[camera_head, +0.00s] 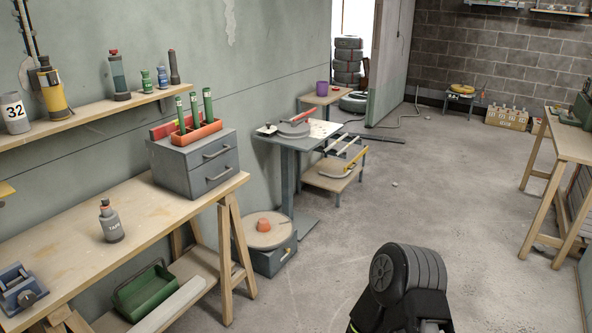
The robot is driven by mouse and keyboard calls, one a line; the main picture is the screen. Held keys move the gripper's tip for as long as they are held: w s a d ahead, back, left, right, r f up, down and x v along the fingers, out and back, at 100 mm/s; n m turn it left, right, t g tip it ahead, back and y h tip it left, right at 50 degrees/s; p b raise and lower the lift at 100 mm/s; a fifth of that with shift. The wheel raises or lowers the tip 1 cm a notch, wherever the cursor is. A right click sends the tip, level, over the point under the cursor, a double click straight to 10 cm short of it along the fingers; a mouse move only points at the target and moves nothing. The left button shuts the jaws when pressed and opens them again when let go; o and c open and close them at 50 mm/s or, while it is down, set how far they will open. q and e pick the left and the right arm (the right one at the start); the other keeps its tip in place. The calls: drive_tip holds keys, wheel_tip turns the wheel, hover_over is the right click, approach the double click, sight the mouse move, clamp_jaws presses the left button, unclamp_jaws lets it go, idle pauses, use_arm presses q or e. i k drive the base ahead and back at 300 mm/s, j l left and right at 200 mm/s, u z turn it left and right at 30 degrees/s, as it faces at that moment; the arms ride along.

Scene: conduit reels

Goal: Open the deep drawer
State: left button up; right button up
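A grey drawer unit (172,172) stands on the far end of the wooden workbench at the left. Its front has an upper drawer (208,159) and a lower drawer (212,184), each with a bar handle. Both drawers look shut. I cannot clearly tell from here which one is deeper. An orange-red tray (198,134) with several green upright tubes sits on top of the unit. Neither of my grippers can be made out in the head view, and nothing touches the unit.
A grey bottle (110,222) stands on the workbench (150,215). A green toolbox (147,291) lies on its lower shelf. A round-topped grey box (272,258) sits on the floor beside the bench. A grey stand (293,165) is behind it. The middle floor is largely clear.

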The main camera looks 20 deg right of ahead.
sight(208, 176)
drive_tip(key=z, duration=0.15)
drive_tip(key=i+j, duration=0.8)
drive_tip(key=i+j+z, duration=0.1)
drive_tip(key=z, duration=0.25)
drive_tip(key=j+z, duration=0.1)
drive_tip(key=z, duration=1.15)
